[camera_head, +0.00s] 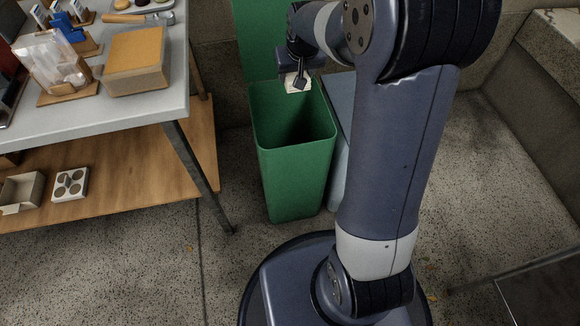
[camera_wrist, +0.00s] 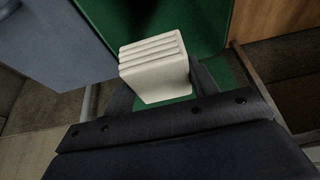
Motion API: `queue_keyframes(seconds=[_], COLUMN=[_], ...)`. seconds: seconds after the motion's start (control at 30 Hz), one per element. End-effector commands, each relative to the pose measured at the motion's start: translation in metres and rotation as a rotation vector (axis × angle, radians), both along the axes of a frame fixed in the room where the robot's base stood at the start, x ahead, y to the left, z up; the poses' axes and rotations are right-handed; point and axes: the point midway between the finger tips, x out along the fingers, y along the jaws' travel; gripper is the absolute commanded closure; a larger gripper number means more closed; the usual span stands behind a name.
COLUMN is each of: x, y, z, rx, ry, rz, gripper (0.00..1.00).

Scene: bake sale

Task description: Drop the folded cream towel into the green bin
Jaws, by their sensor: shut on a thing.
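The folded cream towel (camera_wrist: 158,72) is held between the fingers of my gripper (camera_wrist: 165,82) in the wrist view. Its stacked folds face away from the wrist. In the head view the towel (camera_head: 298,84) shows small and pale under my gripper (camera_head: 297,80), which is shut on it. The green bin (camera_head: 298,178) stands open on the floor. The gripper and towel are at the far part of its opening, at about rim height or above; the exact height is hard to tell. The bin's green wall also shows in the wrist view (camera_wrist: 105,18). Its bottom is dark.
A light-topped table (camera_head: 150,110) with a wooden lower shelf (camera_head: 120,165) stands left of the bin. A pale blue-grey bin (camera_head: 340,150) stands close on the right, partly behind my arm. A green panel rises behind.

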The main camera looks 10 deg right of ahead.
Motion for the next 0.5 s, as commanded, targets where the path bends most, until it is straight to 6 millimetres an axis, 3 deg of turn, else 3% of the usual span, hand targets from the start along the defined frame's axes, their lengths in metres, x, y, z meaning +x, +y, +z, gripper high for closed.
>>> queue_keyframes(seconds=[0.3,0.5], x=[0.000,0.000], y=[0.000,0.000], z=[-0.042,-0.051], rx=[0.000,0.000], ry=[0.000,-0.001], rz=[0.000,0.000], gripper=[0.66,0.66])
